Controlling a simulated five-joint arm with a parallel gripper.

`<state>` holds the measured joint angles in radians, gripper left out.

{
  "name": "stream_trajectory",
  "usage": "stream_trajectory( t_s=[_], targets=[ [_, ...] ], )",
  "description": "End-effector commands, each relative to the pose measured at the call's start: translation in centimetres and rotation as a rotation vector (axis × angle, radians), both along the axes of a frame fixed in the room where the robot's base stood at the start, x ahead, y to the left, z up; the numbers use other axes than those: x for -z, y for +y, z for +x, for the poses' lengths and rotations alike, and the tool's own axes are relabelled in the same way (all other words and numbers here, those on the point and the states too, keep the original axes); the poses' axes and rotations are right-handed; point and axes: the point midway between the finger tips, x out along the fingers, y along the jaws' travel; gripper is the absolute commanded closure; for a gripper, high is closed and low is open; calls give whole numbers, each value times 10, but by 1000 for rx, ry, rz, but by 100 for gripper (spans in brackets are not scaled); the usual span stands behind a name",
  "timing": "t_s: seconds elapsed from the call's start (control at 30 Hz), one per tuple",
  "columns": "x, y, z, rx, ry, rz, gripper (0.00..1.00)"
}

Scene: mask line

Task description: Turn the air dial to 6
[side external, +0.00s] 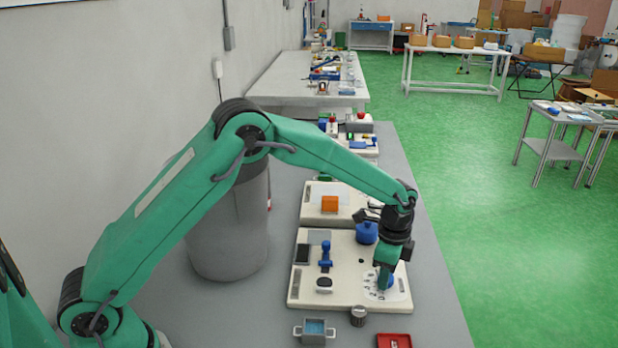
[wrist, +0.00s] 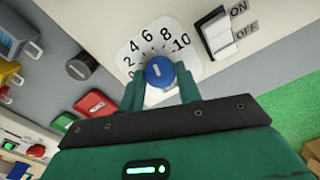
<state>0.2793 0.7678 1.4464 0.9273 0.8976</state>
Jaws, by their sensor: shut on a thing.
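The air dial is a blue round knob (wrist: 160,71) at the centre of a white number plate marked 0 to 10 (wrist: 188,56). My gripper (wrist: 160,82) is shut on the knob, with one green finger on each side of it. The 6 shows just above the knob in the wrist view. I cannot tell which number the knob points at. In the side external view my gripper (side external: 387,270) reaches down onto the knob at the front right of the cream board (side external: 342,268). My fingers hide part of the knob there.
An ON/OFF rocker switch (wrist: 220,36) sits close by the dial. A blue lever (side external: 325,257) and a blue pot-like knob (side external: 366,232) stand on the same board. A dark cylinder (side external: 358,317), a grey box (side external: 314,331) and a red block (side external: 394,341) lie in front of it.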

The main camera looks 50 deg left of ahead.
Motion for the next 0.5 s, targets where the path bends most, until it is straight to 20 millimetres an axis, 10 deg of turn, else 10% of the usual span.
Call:
stream_trajectory(
  t_s=[0.33, 0.37, 0.5],
  targets=[
    [-1, 0, 0, 1, 1, 1, 89],
    [-1, 1, 0, 1, 1, 1, 60],
    [0, 0, 0, 1, 1, 1, 44]
  ],
)
